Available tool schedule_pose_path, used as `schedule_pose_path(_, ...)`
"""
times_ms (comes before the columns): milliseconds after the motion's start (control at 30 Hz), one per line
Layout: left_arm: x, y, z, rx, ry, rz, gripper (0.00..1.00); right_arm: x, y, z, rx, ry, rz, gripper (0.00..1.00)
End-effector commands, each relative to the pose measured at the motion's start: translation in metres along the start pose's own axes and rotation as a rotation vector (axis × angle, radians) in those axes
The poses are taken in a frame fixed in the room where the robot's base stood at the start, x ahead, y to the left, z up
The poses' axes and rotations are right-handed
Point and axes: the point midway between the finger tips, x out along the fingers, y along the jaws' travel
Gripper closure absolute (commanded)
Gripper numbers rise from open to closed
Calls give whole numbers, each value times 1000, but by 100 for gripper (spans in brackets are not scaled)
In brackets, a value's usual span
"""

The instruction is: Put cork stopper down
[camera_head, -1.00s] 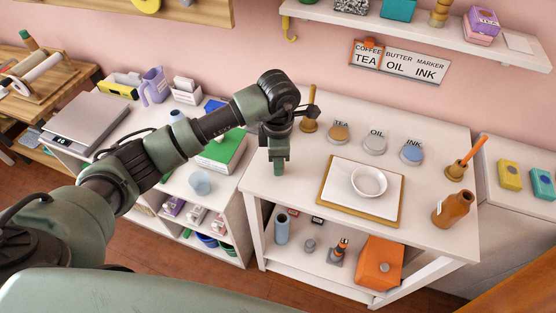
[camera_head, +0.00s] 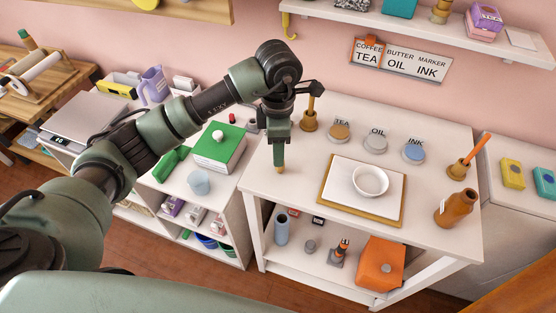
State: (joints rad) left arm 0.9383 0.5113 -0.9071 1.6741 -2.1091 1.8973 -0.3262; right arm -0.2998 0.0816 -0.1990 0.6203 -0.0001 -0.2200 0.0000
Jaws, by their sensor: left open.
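A small tan cork stopper (camera_head: 281,168) stands on the white table (camera_head: 268,184) near its left edge. My left gripper (camera_head: 279,148) points down just above the cork, with its jaws open. From this angle I cannot tell whether the fingertips still touch the cork. My right gripper is not in view.
A white board with a bowl (camera_head: 370,181) lies mid-table. Labelled discs (camera_head: 375,143) sit behind it. A brown bottle (camera_head: 456,208) stands at the right edge. A green box (camera_head: 220,146) and a pale cup (camera_head: 199,183) are on the left cabinet.

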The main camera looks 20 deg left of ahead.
Motion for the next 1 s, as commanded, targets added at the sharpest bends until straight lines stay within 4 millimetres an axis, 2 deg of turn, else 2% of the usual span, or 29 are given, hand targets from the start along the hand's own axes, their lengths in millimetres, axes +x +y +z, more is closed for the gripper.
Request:
schedule_pose_path(33, -10, 2, 1, 1, -3, 6, 56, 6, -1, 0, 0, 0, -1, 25)
schedule_pose_path(200, -43, 1, 0, 0, -2, 5, 56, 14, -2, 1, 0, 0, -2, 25)
schedule_pose_path(400, -65, 0, 0, 0, 0, 2, 56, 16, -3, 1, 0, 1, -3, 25)
schedule_pose_path(1000, -68, 0, 0, 0, 0, -1, 56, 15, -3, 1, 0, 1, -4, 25)
